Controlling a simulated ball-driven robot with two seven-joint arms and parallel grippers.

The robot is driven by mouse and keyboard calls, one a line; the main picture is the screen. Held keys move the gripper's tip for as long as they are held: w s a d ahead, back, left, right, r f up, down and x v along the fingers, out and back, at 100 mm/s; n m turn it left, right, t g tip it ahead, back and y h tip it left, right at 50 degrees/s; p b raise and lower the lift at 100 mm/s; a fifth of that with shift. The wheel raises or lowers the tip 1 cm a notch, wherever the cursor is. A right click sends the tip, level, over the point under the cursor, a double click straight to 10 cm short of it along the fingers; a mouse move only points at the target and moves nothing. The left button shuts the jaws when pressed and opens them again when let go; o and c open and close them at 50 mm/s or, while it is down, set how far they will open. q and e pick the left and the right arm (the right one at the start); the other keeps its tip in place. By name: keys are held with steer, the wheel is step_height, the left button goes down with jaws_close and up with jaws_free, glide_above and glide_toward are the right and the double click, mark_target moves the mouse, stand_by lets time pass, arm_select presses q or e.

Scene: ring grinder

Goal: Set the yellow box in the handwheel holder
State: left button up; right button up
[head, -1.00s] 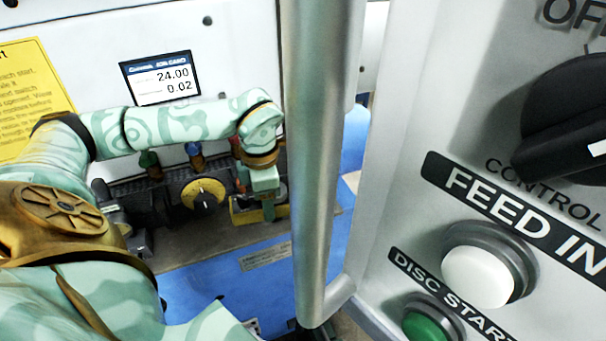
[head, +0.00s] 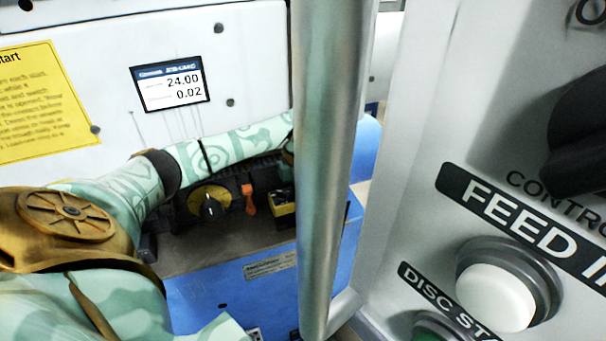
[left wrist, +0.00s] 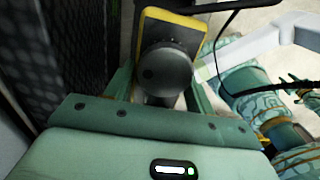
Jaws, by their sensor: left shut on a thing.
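In the left wrist view, a yellow-edged box (left wrist: 199,24) with a dark round knob on its face lies between the fingers of my left gripper (left wrist: 160,90). The gripper is shut on it, with the fingers on either side of the knob. In the head view, the left arm reaches right and its gripper is hidden behind a steel bar. A small yellow-and-black piece shows just left of the bar. I cannot tell whether it is the held box or part of the holder. I cannot make out the handwheel holder. My right gripper is not in view.
The upright steel bar (head: 330,150) blocks the middle of the head view. A button panel (head: 400,190) fills the right side.

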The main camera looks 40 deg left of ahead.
arm_select(q)
steer(key=shift+w+a+f, duration=0.15)
steer(key=shift+w+f, duration=0.6)
steer(key=shift+f, duration=0.1)
step_height(320, 180, down, 4)
steer(key=shift+w+r+b, duration=0.15)
steer(key=shift+r+b, duration=0.1)
steer(key=shift+b, duration=0.3)
steer(key=o, duration=1.4)
steer(key=shift+f, duration=0.1)
step_height(320, 180, up, 12)
steer(key=shift+r+p, duration=0.15)
steer(key=shift+p, duration=0.9)
